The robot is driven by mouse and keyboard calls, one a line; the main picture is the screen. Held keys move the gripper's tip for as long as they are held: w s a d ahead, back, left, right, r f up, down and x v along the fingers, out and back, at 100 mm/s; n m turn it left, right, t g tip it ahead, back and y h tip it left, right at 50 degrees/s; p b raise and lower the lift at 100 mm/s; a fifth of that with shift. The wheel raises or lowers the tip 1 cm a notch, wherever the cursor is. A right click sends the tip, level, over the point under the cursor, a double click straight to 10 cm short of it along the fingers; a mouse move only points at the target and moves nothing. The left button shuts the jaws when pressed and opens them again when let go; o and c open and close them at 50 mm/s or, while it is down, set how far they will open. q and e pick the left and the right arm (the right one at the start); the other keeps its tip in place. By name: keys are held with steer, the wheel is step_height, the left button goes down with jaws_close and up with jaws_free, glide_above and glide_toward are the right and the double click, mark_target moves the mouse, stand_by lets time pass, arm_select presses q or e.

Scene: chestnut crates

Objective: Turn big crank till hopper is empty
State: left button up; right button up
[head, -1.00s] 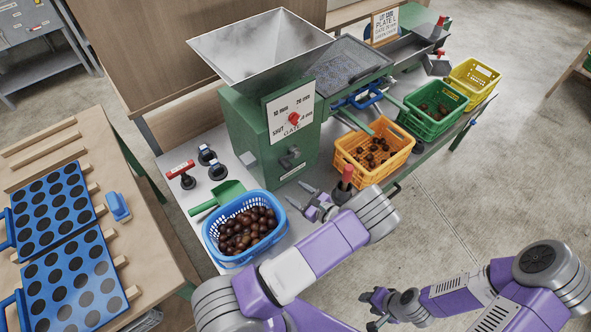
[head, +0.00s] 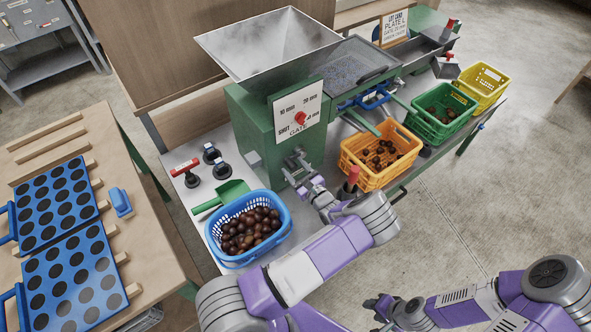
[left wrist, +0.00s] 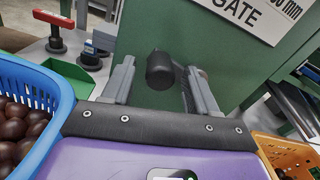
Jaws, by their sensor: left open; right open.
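The steel hopper (head: 268,48) sits on top of the green machine (head: 252,125). No chestnuts show on its visible inner walls; its throat is hidden. The left wrist view shows a dark cylindrical knob (left wrist: 160,72) on the machine's front, which I take for the crank's grip. It lies between the spread fingers of my left gripper (head: 296,168), with space on both sides. My left gripper is open, and its fingers partly cover this crank area in the head view. My right gripper (head: 378,308) is open and empty, low over the floor.
A blue basket (head: 222,258) of chestnuts stands close left of my left gripper. A red-topped upright handle (head: 352,176) stands just behind my left wrist. An orange crate (head: 352,162) holds some chestnuts; green (head: 425,128) and yellow (head: 497,76) crates stand beyond. Floor at right is clear.

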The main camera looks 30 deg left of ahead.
arm_select(q)
jaws_close()
steer(key=shift+r, duration=0.1)
stand_by(0.3)
steer(key=shift+w+d+r+m+p, duration=0.15)
steer(key=shift+w+r+m+p, duration=0.35)
steer(key=shift+m, duration=0.65)
steer(key=shift+w+d+r+m+p, duration=0.2)
steer(key=shift+r+m+p, duration=0.5)
steer(key=shift+m, duration=0.5)
steer(key=shift+w+d+r+m+p, duration=0.1)
steer(key=shift+w+r+m+p, duration=0.3)
steer(key=shift+m+p, duration=0.55)
steer(key=shift+r+m, duration=0.1)
steer(key=shift+m, duration=0.2)
